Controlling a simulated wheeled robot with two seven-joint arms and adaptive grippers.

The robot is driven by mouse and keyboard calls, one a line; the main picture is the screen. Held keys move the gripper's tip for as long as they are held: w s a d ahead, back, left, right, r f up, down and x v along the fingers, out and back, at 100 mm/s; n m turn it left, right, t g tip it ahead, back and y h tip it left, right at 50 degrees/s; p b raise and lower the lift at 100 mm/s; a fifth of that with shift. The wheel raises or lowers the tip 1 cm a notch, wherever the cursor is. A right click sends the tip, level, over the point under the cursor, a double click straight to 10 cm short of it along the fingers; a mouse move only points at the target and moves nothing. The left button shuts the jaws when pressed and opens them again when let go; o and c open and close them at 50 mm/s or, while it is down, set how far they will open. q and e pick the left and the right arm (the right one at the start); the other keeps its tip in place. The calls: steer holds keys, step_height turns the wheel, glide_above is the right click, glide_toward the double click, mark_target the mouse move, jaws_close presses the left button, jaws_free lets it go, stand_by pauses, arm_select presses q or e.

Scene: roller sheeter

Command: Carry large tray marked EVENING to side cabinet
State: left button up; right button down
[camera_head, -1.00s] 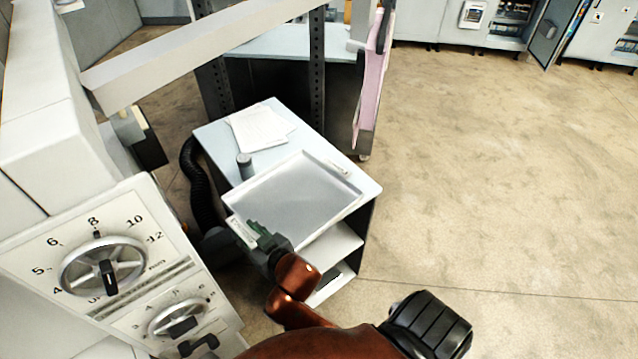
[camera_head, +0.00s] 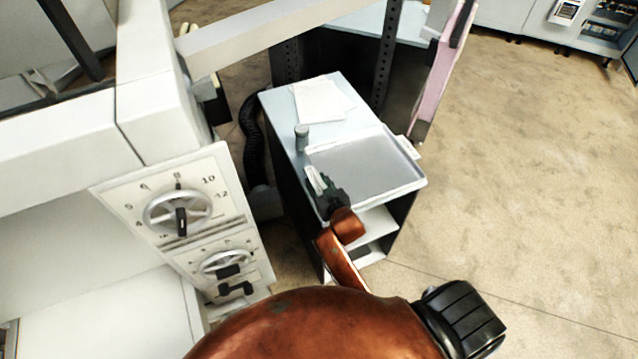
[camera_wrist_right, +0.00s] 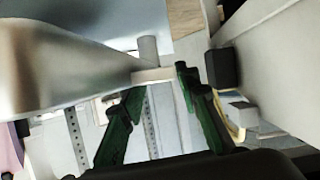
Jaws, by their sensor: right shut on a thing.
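The large tray (camera_head: 370,165) is a flat, pale grey tray with a raised rim and a handle on two opposite sides. It lies level over the front part of the side cabinet's (camera_head: 276,104) light top; I cannot tell whether it rests on it. Its far handle reaches the cabinet's right edge. No EVENING marking is readable. My right gripper (camera_head: 322,190) is shut on the tray's near left handle. In the right wrist view the green fingers (camera_wrist_right: 165,105) are beside the handle, with the tray (camera_wrist_right: 70,60) at upper left. My left gripper is out of view.
Papers (camera_head: 322,101) and a small grey cylinder (camera_head: 301,138) stand on the cabinet behind the tray. The machine's dial panel (camera_head: 180,208) is at left, a black hose (camera_head: 252,140) beside the cabinet. A pink panel (camera_head: 440,75) is behind at right. Floor at right is clear.

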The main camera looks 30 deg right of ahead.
steer(key=w+f, duration=0.1)
steer(key=w+d+f, duration=0.1)
steer(key=w+f, duration=0.1)
steer(key=w+d+f, duration=0.1)
steer(key=f, duration=0.1)
steer(key=shift+w+d+f, duration=0.1)
steer(key=shift+w+f, duration=0.05)
steer(key=shift+w, duration=0.05)
step_height(320, 180, down, 3)
steer(key=shift+w+f, duration=0.1)
steer(key=shift+f, duration=0.05)
steer(key=c, duration=1.8)
jaws_free()
steer(key=shift+f, duration=0.25)
steer(key=shift+c, duration=0.2)
steer(key=o, duration=0.4)
steer(key=shift+r, duration=0.1)
steer(key=v, duration=1.2)
